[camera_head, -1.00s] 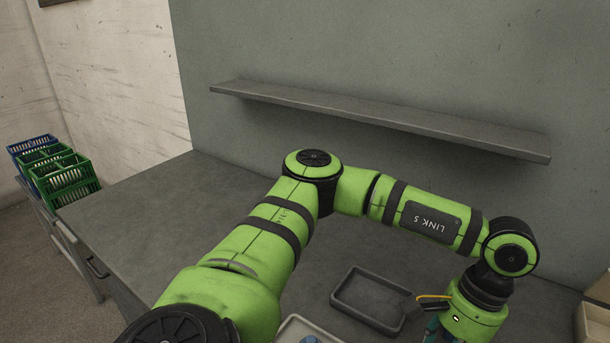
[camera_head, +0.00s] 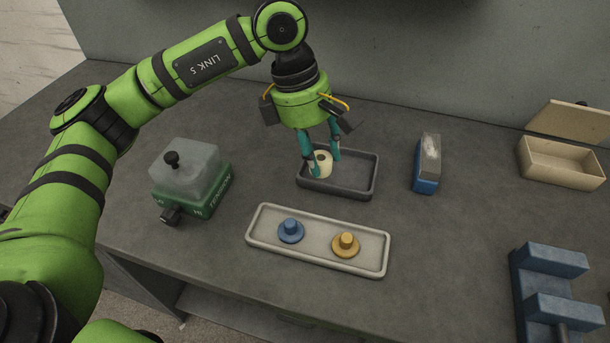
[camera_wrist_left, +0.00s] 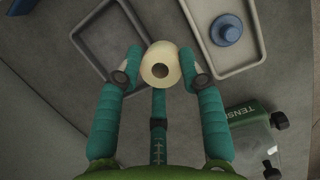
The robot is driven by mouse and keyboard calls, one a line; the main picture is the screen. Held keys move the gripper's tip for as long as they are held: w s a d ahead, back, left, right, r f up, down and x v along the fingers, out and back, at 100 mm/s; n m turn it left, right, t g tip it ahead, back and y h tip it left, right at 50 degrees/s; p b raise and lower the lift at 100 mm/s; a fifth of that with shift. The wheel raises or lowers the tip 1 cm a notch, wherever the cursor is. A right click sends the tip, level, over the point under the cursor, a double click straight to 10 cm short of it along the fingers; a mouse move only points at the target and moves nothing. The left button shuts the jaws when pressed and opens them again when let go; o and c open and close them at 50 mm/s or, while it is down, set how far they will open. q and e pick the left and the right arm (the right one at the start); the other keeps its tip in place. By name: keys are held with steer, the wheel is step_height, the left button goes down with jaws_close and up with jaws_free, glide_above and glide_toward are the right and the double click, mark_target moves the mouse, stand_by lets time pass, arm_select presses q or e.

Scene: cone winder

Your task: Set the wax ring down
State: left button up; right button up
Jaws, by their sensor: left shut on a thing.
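The wax ring (camera_head: 322,157) is a short cream cylinder with a hole through its middle. My left gripper (camera_head: 323,166) is shut on it, with one teal finger on each side. In the head view the ring shows over the left part of the dark tray (camera_head: 356,177). In the left wrist view the ring (camera_wrist_left: 161,66) is between the fingertips and overlaps the dark tray's (camera_wrist_left: 108,30) edge. I cannot tell whether the ring touches the tray. My right gripper is not in view.
A light tray (camera_head: 318,246) in front holds a blue knobbed piece (camera_head: 290,232) and a yellow one (camera_head: 345,245). A green device (camera_head: 200,196) with a clear cover stands left. A blue-and-white block (camera_head: 427,168), an open beige box (camera_head: 565,170) and a blue fixture (camera_head: 560,300) stand right.

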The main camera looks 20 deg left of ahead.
arm_select(q)
steer(key=shift+w+d+n+t, duration=0.25)
steer(key=shift+w+n+t, duration=0.1)
steer(key=shift+n, duration=0.75)
steer(key=n, duration=0.2)
steer(key=w+r+n+t+b, duration=0.1)
steer(key=n, duration=0.1)
steer(key=n+p, duration=0.1)
glide_above(273, 184)
steer(key=shift+y, duration=0.3)
steer(key=f, duration=0.5)
steer(key=shift+s+f, duration=0.35)
steer(key=shift+f, duration=0.05)
steer(key=shift+a+f, duration=0.4)
steer(key=shift+a, duration=0.1)
step_height(273, 184, down, 3)
steer(key=shift+s+f+p, duration=0.1)
steer(key=shift+f+p, duration=0.05)
steer(key=shift+p, duration=0.5)
steer(key=shift+f, duration=0.35)
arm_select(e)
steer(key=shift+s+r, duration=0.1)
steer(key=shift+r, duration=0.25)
